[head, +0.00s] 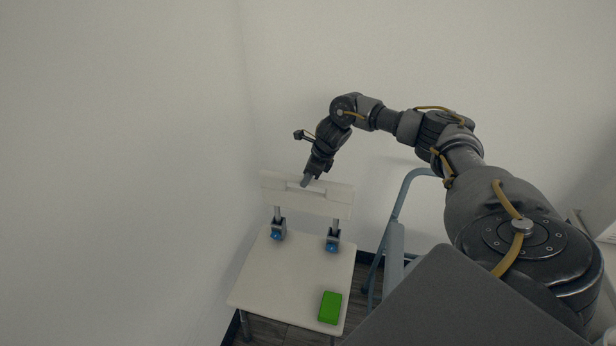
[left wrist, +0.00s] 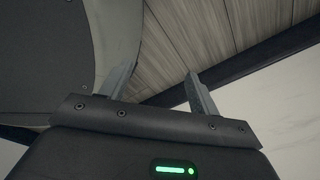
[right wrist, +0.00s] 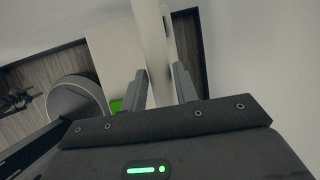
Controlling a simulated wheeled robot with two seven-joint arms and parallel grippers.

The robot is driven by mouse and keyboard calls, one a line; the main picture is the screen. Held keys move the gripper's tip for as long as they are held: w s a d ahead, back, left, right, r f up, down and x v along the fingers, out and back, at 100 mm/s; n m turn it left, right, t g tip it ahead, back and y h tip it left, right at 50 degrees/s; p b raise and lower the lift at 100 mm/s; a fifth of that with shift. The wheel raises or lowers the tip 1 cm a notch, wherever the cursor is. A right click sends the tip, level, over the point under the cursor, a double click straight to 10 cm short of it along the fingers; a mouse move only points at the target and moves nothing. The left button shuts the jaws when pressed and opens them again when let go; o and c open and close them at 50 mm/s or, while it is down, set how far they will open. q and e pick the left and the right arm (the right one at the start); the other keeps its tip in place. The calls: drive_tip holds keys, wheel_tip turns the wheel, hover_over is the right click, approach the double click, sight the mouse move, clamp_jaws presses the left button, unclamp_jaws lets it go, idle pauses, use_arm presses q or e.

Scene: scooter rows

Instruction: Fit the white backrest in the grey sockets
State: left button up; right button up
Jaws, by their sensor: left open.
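The white backrest (head: 306,195) stands upright over the rear of a pale seat (head: 290,270) in the head view. Its two thin posts point down to the grey sockets, left (head: 279,227) and right (head: 333,239), which have blue parts low on them. The lower post ends meet the sockets in the picture; how deep they sit, I cannot tell. My right gripper (head: 308,181) is at the backrest's top edge. In the right wrist view its fingers (right wrist: 166,88) are on both sides of the white panel (right wrist: 152,35). My left gripper (left wrist: 163,88) is open and empty.
A green block (head: 330,307) lies on the seat's front right corner. A blue-grey tubular frame (head: 396,225) stands close to the right of the seat. Walls are close behind and to the left. The middle of the seat is clear.

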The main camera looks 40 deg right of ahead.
drive_tip(key=o, duration=0.4)
use_arm(q)
drive_tip(key=shift+w+a, duration=0.1)
use_arm(e)
drive_tip(key=shift+f, duration=0.1)
drive_tip(key=shift+s+r, duration=0.1)
drive_tip(key=shift+r, duration=0.2)
drive_tip(key=p+v, duration=0.4)
drive_tip(key=v, duration=0.1)
drive_tip(key=shift+r, duration=0.1)
use_arm(q)
wheel_tip(320, 180, up, 7)
drive_tip(key=d+p, duration=0.2)
drive_tip(key=p, duration=0.1)
drive_tip(key=shift+s+d+r+p, duration=0.2)
drive_tip(key=shift+s+p, duration=0.15)
use_arm(e)
drive_tip(key=shift+v, duration=2.55)
drive_tip(key=shift+d, duration=0.1)
